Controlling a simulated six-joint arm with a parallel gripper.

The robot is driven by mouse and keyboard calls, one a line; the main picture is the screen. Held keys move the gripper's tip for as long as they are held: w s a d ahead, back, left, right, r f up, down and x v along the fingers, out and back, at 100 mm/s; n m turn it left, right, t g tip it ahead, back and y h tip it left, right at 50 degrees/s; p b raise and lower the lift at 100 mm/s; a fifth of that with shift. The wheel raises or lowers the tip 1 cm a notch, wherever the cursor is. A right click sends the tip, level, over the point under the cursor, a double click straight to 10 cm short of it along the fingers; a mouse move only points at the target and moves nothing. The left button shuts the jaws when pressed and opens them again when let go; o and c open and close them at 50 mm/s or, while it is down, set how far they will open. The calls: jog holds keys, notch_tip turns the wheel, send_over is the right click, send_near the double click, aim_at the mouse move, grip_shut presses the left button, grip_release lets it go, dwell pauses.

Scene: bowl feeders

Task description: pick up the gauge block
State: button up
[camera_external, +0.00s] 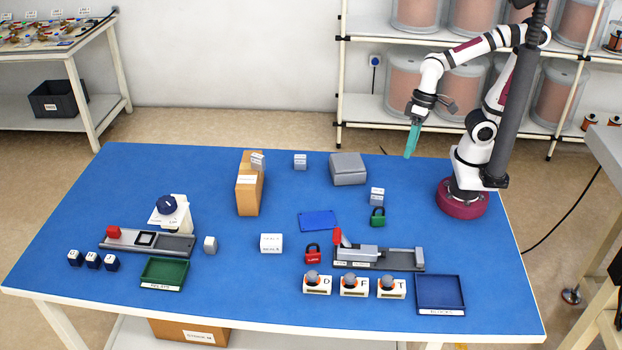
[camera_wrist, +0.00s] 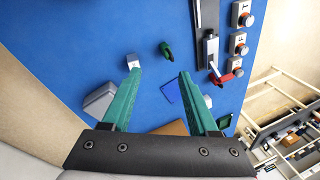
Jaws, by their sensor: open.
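Several small pale grey blocks with dark markings are on the blue table, and I cannot tell which is the gauge block. One block (camera_external: 377,196) stands behind the green padlock; it also shows in the wrist view (camera_wrist: 133,60), just beyond the left fingertip. Another block (camera_external: 300,162) stands near the back edge, one (camera_external: 257,161) is at the top of the wooden box, and one (camera_external: 210,244) is beside the left fixture. My gripper (camera_external: 409,154) is raised above the table's back right, teal fingers pointing down. In the wrist view its fingers (camera_wrist: 160,73) are apart with nothing between them.
Nearby are a green padlock (camera_external: 377,217), grey box (camera_external: 347,169), blue plate (camera_external: 318,221) and wooden box (camera_external: 249,198). A clamp fixture (camera_external: 380,256), red padlock (camera_external: 313,254), labelled knobs (camera_external: 354,286) and blue tray (camera_external: 441,294) lie in front. The table's right side is mostly clear.

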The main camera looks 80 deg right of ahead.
jog(key=w+a+t, duration=0.3)
jog(key=w, duration=0.6)
jog(key=w+a+t, duration=0.2)
jog(key=w, duration=0.7)
jog(key=t+h, duration=0.6)
jog(key=h, duration=0.2)
send_near(264, 160)
jog(key=x, duration=1.2)
jog(key=shift+w+f, duration=0.1)
jog(key=shift+w, duration=0.1)
grip_shut()
